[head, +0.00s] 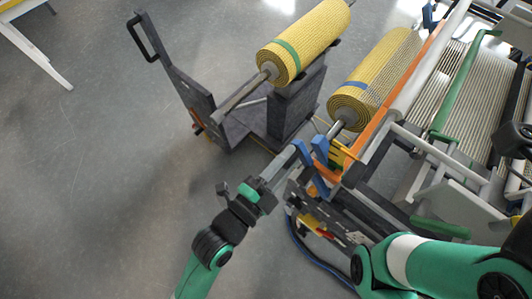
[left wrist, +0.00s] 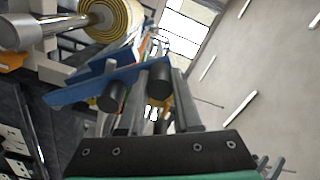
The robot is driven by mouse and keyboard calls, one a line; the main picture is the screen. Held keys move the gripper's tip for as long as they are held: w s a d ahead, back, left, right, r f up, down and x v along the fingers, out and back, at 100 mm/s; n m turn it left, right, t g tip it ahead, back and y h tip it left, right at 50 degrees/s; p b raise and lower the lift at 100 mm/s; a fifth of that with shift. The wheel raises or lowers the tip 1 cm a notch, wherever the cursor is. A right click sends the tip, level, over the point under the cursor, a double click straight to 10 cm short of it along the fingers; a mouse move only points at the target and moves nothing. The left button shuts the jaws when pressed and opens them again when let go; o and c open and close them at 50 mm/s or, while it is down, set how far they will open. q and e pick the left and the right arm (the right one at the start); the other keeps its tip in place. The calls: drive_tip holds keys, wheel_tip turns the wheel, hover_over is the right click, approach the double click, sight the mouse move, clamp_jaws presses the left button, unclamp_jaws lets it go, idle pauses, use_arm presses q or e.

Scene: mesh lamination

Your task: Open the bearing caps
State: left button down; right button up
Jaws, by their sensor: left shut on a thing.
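My left gripper (head: 286,161) reaches up and right to the machine frame. Its fingertips are at a blue bearing cap (head: 303,153) near the shaft end of the lower yellow mesh roll. A second blue part (head: 320,148) stands right beside it. In the left wrist view the gripper (left wrist: 137,88) is shut on the blue cap (left wrist: 75,90), which lies tilted across the fingers. The exact grip is partly hidden. My right arm's green links show at the lower right of the head view, but its gripper is not visible.
The lower yellow mesh roll (head: 376,82) with a blue band lies by an orange rail (head: 402,95). Another yellow roll (head: 305,40) with a green band rests on a dark cart (head: 185,85). Blue cables hang below the frame. The grey floor (head: 90,170) at left is clear.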

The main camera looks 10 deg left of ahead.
use_arm(q)
drive_tip(key=shift+s+d+r+m+p, duration=0.15)
drive_tip(key=shift+s+d+r+m, duration=0.15)
drive_tip(key=shift+d+r, duration=0.2)
drive_tip(key=shift+s+d+r+m+p, duration=0.15)
drive_tip(key=shift+s+d+r+m, duration=0.05)
drive_tip(key=shift+d+r+m, duration=0.25)
drive_tip(key=shift+a, duration=0.1)
drive_tip(key=c, duration=0.6)
unclamp_jaws()
drive_tip(key=shift+f, duration=0.15)
drive_tip(key=v, duration=1.1)
drive_tip(key=shift+s, duration=0.25)
